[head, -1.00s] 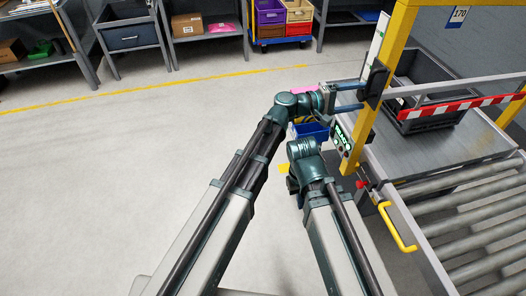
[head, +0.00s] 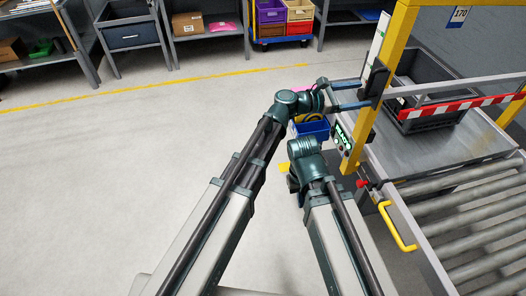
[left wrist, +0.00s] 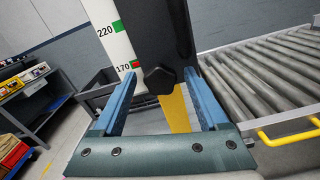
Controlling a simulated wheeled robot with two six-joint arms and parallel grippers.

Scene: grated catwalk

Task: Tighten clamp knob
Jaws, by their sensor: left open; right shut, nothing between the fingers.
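A black lobed clamp knob (left wrist: 159,80) sits on the black clamp block on the yellow post. In the left wrist view it lies between my left gripper's (left wrist: 160,88) two blue fingers, with a gap on each side. My left gripper (head: 349,95) is open and reaches to the black clamp block (head: 374,82) in the head view, where the knob itself cannot be made out. My right arm's wrist (head: 305,148) is bent below and left of the post. My right gripper is shut and empty, its fingers mostly hidden by the wrist.
A white scale strip (left wrist: 112,45) marked 220 and 170 stands beside the clamp. The yellow post (head: 393,45) carries a red-and-white barrier (head: 455,105). A roller conveyor (head: 470,220) with a yellow handle (head: 397,230) is at right. A blue bin (head: 312,130) sits behind my wrists. The left floor is clear.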

